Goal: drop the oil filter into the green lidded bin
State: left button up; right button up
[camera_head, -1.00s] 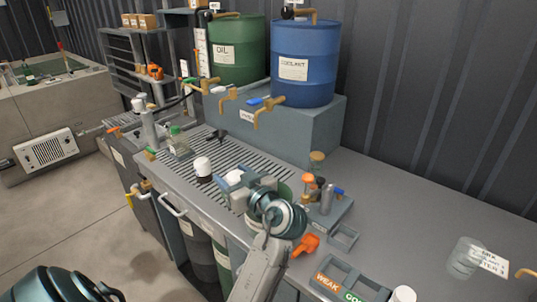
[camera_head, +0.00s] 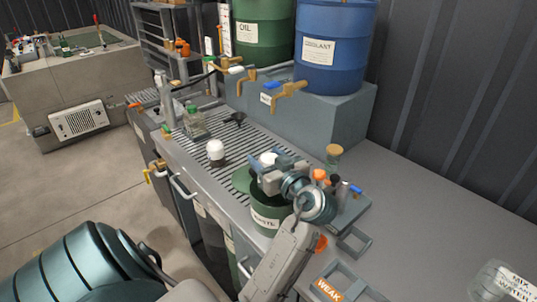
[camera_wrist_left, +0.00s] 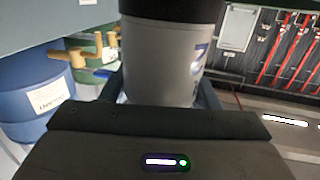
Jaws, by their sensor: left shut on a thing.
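The oil filter, a pale grey-white cylinder with a black end and blue print, fills the upper middle of the left wrist view (camera_wrist_left: 172,60). My left gripper (camera_head: 272,166) is shut on it; in the head view only a small white part of the filter (camera_head: 268,158) shows between the fingers. The green bin (camera_head: 268,218), with a white label, stands by the bench's front edge. Its round green lid (camera_head: 242,180) is tilted open on the left. The gripper and filter are over the bin's mouth in the head view; their height above it is unclear. My right gripper is out of view.
A small rack with orange and blue tops (camera_head: 345,205) is close right of the gripper. The grey bench at right is mostly clear.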

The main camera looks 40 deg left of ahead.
pick_arm(q)
notch_tip(320, 180, down, 3)
jog(key=shift+f+b, duration=0.15)
jog(key=shift+b, duration=0.45)
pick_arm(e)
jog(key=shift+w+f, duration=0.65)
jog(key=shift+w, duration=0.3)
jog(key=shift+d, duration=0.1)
pick_arm(q)
jog(key=o, duration=1.2)
jog(key=shift+c, duration=0.2)
jog(key=shift+o, duration=0.7)
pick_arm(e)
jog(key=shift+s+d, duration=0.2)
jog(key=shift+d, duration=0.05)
pick_arm(q)
jog(key=shift+w, duration=0.1)
